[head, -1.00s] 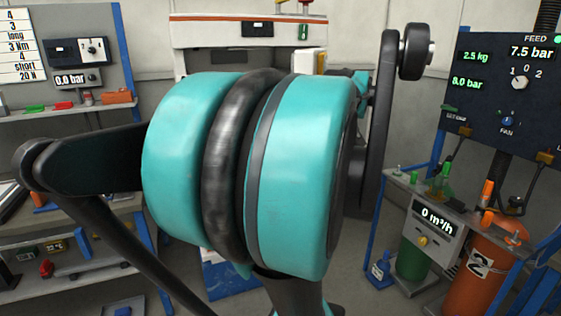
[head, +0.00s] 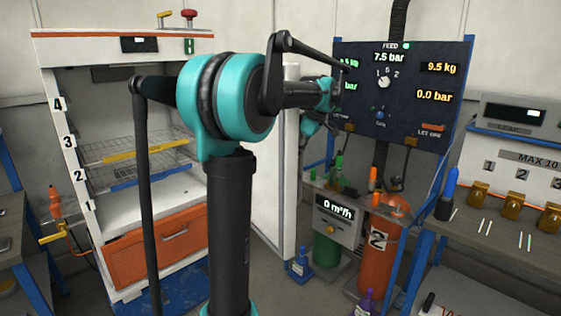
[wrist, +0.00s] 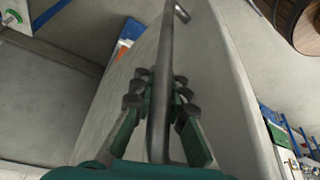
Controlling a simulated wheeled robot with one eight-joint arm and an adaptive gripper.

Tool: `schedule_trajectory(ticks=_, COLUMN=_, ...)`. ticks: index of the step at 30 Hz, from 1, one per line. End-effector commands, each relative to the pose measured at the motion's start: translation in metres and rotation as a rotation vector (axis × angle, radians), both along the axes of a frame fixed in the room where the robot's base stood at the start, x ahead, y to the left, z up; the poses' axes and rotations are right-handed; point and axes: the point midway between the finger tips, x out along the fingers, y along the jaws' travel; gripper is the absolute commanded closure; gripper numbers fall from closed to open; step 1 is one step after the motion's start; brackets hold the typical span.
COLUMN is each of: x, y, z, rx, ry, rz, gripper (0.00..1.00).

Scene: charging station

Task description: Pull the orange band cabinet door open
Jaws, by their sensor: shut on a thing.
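The cabinet with the orange band (head: 120,33) stands at the left in the head view. Its front is open, and the inside shows wire shelves and the numbers 1 to 4. Its pale door (head: 270,190) is swung out toward the right, with its edge facing me. In the wrist view, my gripper (wrist: 160,95) has its green fingers on both sides of the dark bar handle (wrist: 168,45) and is shut on it. The door panel (wrist: 215,95) lies behind the handle. The fingertips are hidden in the head view.
An orange cylinder marked 2 (head: 377,255) and a meter box (head: 337,222) stand right of the door. A blue bottle (head: 300,265) is on the floor near the door's lower edge. A blue-framed bench (head: 430,225) is at the right. A dark gauge panel (head: 400,100) is behind.

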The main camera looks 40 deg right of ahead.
Motion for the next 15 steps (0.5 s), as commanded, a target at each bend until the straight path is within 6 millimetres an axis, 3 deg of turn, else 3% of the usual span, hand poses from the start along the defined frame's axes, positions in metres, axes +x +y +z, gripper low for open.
schedule_trajectory(ticks=1, x=-0.007, y=-0.011, z=-0.002, rx=0.0, ry=0.013, rz=-0.008, gripper=1.0)
schedule_trajectory(ticks=6, x=-0.007, y=-0.033, z=-0.002, rx=0.001, ry=0.013, rz=-0.008, gripper=1.0)
schedule_trajectory(ticks=15, x=-0.007, y=-0.049, z=-0.002, rx=0.0, ry=0.013, rz=-0.009, gripper=1.0)
